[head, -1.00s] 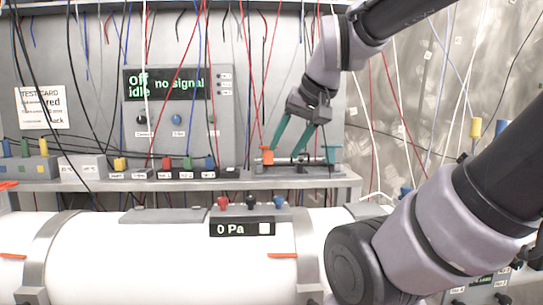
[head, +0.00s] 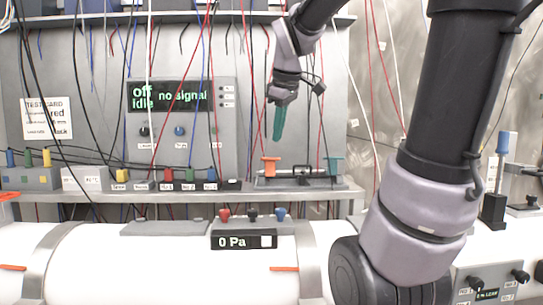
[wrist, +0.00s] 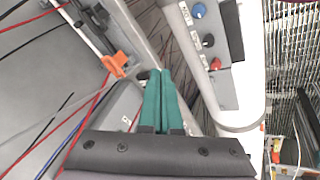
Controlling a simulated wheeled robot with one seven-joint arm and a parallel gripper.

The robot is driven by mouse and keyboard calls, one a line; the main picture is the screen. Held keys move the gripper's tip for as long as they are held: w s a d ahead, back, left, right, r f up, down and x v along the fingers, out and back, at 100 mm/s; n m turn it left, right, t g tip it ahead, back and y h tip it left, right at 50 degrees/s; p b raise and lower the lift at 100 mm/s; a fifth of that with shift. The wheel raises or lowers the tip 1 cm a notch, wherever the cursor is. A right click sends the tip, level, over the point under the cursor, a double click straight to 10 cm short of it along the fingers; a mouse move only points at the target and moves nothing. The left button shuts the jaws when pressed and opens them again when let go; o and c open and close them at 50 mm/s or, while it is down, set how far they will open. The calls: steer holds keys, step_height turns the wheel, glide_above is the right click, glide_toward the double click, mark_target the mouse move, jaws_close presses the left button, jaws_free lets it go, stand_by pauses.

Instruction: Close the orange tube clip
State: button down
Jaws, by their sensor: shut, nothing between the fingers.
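The orange tube clip (head: 270,166) stands at the left end of a small rig on the shelf. A teal clip (head: 333,166) stands at the rig's right end. My gripper (head: 278,138) has green fingers pressed together, pointing down, empty, a little above the orange clip and apart from it. In the wrist view the shut fingertips (wrist: 160,72) lie right of the orange clip (wrist: 118,64), with a gap between. I cannot tell from these views whether the clip is open or closed.
The rig's grey base (head: 300,183) rests on the shelf (head: 110,198). Cables hang around the arm. An instrument panel (head: 180,125) stands behind. Below is a white tube (head: 130,265) with a 0 Pa display (head: 243,240). Coloured plugs (head: 189,176) line the shelf to the left.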

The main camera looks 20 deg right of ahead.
steer(key=w+d+n+g, duration=0.1)
steer(key=w+n, duration=0.5)
steer(key=h, duration=0.1)
glide_toward(271, 167)
steer(key=shift+s+f, duration=0.8)
steer(key=shift+f, duration=1.1)
steer(key=shift+a+n, duration=0.35)
steer(key=shift+n, duration=0.05)
